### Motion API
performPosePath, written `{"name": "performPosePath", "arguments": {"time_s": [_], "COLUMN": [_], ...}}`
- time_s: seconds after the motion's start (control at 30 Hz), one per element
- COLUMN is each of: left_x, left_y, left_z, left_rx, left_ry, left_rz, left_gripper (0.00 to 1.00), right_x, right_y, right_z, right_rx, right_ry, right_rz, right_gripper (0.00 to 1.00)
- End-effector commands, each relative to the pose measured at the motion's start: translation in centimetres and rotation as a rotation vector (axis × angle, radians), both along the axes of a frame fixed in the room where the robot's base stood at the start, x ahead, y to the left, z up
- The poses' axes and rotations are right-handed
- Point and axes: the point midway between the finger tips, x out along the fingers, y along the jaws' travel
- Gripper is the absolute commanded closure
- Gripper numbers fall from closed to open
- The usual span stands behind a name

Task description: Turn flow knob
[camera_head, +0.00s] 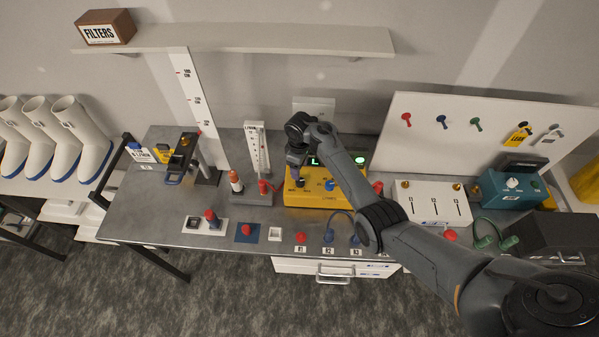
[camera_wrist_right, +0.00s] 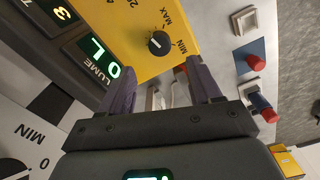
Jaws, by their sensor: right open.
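The yellow pump-like box (camera_head: 318,200) stands at the middle of the bench, with a lit green display. In the right wrist view its yellow face (camera_wrist_right: 132,30) carries a round black knob (camera_wrist_right: 158,42) marked MIN and MAX. My right gripper (camera_head: 294,172) hangs over the left part of the box. In the right wrist view the gripper (camera_wrist_right: 163,66) is open and empty, with the knob just beyond and roughly between the fingertips. I cannot tell the gap to the knob. My right forearm hides part of the box. My left gripper is not in view.
A blue knob (camera_head: 330,185) sits on the box to the right. A white box (camera_head: 432,203) and a teal device (camera_head: 508,190) stand right. Red and blue buttons line the front edge.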

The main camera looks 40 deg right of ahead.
Motion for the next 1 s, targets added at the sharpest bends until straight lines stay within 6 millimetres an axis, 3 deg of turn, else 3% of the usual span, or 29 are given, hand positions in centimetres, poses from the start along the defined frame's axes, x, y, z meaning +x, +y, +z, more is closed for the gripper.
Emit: {"name": "performPosePath", "arguments": {"time_s": [0.13,0.33,0.8,1.0], "left_x": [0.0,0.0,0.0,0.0], "left_y": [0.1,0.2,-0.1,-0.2], "left_z": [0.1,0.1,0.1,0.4], "left_rx": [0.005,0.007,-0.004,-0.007], "left_ry": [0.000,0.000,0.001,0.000], "left_rz": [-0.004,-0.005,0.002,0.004], "left_gripper": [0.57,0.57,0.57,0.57], "right_x": [0.1,0.0,-0.1,-1.9], "right_y": [0.1,0.0,0.0,-0.2], "right_z": [1.8,2.9,2.9,1.7], "right_rx": [0.001,0.000,-0.001,-0.041], "right_ry": [-0.002,0.000,0.000,-0.010], "right_rz": [0.001,0.001,-0.001,-0.031], "right_gripper": [0.37,0.37,0.37,0.37]}}
